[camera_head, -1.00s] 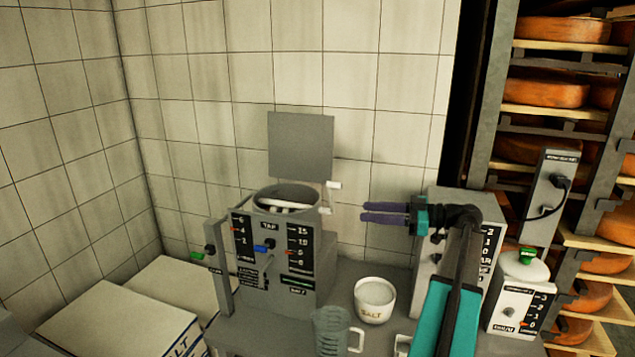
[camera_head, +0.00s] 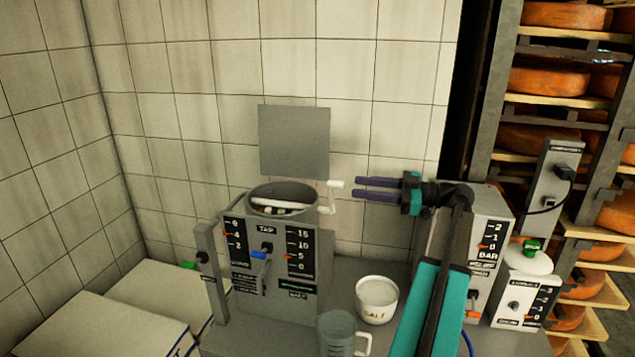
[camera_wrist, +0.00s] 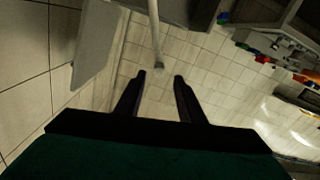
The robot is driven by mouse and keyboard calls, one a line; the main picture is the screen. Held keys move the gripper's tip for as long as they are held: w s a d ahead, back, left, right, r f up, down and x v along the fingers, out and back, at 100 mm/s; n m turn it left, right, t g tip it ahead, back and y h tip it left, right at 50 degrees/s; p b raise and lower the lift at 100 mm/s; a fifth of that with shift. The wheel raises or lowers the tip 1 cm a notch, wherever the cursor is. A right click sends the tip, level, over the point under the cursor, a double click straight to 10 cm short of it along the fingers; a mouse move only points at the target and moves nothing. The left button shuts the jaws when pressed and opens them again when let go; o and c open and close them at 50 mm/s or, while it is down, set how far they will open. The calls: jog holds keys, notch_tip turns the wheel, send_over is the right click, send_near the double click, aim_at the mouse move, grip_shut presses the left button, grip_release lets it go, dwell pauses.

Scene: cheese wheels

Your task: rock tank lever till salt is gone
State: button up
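The grey tank (camera_head: 278,275) stands on the bench with its square lid (camera_head: 294,140) raised. A white bar shows inside its round mouth; whether salt lies there I cannot tell. The lever (camera_head: 334,196), a crank with a white grip, sticks out at the tank's right rim. My gripper (camera_head: 356,187) is open and empty, level with the lever's grip and just right of it, its purple fingers pointing left. In the wrist view, my gripper (camera_wrist: 160,75) has a rod (camera_wrist: 155,35), apparently the lever, ending just ahead between its fingertips, not clasped.
A white salt pot (camera_head: 376,312) and a clear jug (camera_head: 338,335) stand below on the bench. A gauge box (camera_head: 490,235) stands right of my arm. Cheese racks (camera_head: 560,110) fill the far right. White boxes lie at left. The tiled wall is close behind.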

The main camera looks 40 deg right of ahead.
aim_at(332, 183)
jog(key=p+x, duration=0.4)
jog(key=x, duration=0.7)
jog(key=shift+w+a+r, duration=0.15)
jog(key=shift+w, duration=0.15)
jog(key=shift+p+x, duration=0.3)
jog(key=shift+x, duration=0.6)
jog(key=shift+c, duration=0.2)
grip_shut()
